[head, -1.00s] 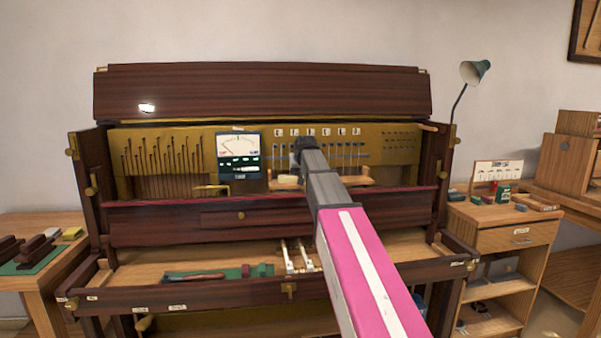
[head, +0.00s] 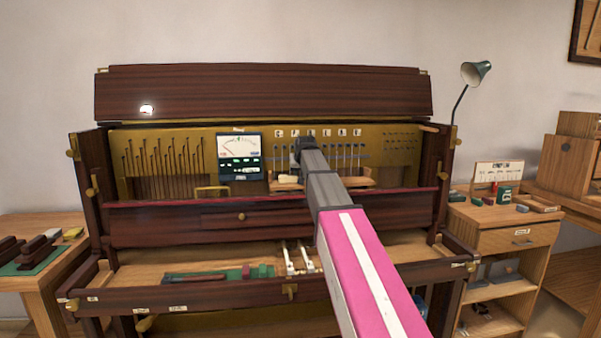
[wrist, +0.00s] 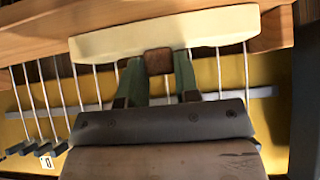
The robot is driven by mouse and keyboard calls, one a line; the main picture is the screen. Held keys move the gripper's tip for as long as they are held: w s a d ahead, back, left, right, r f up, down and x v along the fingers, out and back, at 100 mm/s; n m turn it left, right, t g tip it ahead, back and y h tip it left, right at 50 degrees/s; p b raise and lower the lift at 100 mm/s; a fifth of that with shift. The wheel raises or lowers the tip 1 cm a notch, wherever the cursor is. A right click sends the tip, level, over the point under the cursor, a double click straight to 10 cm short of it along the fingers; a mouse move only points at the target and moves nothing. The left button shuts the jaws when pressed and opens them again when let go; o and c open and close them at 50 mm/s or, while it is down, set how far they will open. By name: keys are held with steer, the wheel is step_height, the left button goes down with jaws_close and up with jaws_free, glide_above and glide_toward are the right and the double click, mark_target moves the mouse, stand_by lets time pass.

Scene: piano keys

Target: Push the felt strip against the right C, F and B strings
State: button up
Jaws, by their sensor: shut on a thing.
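The cream felt strip (wrist: 165,32) lies crosswise over several vertical strings (wrist: 218,72) in the wrist view. A small brown block (wrist: 158,61) joins its middle. My gripper (wrist: 157,78) is shut on this block, with one green finger on each side. In the head view, my gripper (head: 304,150) is in front of the strings, and one cream end of the strip (head: 289,179) shows left of my arm. Whether the strip presses on the strings or stands just off them, I cannot tell. The string labels (head: 326,132) are too small to read; my arm hides some strings.
A meter (head: 239,157) stands left of my gripper. A wooden ledge (head: 360,184) runs below the strings, close to the strip. Dark tuning pins and a small tag (wrist: 46,162) show at the wrist view's lower left. A side table (head: 505,213) stands at the right.

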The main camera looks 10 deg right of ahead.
steer(key=shift+w, duration=0.7)
steer(key=o, duration=0.8)
steer(key=shift+o, duration=0.2)
steer(key=shift+s, duration=0.1)
steer(key=s+r, duration=0.2)
steer(key=s, duration=0.5)
steer(key=shift+s, duration=0.4)
